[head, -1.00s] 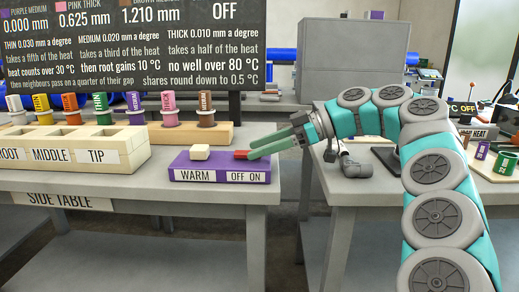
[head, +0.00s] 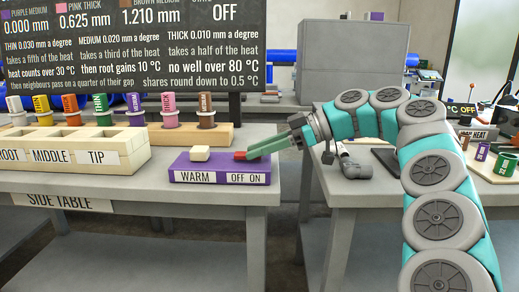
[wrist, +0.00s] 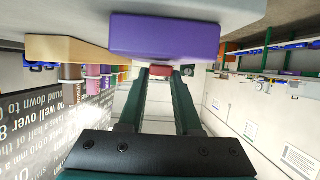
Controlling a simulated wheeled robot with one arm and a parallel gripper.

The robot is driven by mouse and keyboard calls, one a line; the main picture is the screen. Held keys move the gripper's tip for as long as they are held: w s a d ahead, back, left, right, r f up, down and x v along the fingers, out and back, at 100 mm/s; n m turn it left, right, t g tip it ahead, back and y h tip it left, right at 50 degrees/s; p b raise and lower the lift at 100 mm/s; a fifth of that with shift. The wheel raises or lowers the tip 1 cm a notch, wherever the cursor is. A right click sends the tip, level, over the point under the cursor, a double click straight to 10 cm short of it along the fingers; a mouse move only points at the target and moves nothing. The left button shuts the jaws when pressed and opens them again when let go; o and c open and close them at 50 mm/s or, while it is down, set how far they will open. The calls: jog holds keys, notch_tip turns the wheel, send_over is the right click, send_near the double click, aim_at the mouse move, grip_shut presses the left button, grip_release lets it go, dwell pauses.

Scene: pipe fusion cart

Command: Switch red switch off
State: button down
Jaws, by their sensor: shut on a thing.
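The purple box (head: 220,168) stands on the side table, with a WARM label and an OFF ON label (head: 248,178) on its front. The red switch (head: 240,155) is on top of the box, above the OFF side of the label. My gripper (head: 250,152) reaches in from the right, its green fingers shut on the red switch. In the wrist view the red switch (wrist: 160,71) shows between the fingertips (wrist: 160,72), against the purple box (wrist: 165,38). The fingers partly hide the switch.
A cream button (head: 200,153) is on the box's WARM side. A cream block with slots (head: 70,150) stands to the left, with several coloured spools behind. The dark board (head: 130,45) reads OFF. A grey pipe fitting (head: 352,165) lies on the right table.

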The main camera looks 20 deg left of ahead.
jog(key=shift+r, duration=0.1)
jog(key=shift+a+r+t+h+p, duration=0.15)
jog(key=shift+t+h+p, duration=0.2)
jog(key=shift+h, duration=0.75)
jog(key=c, duration=0.6)
grip_release()
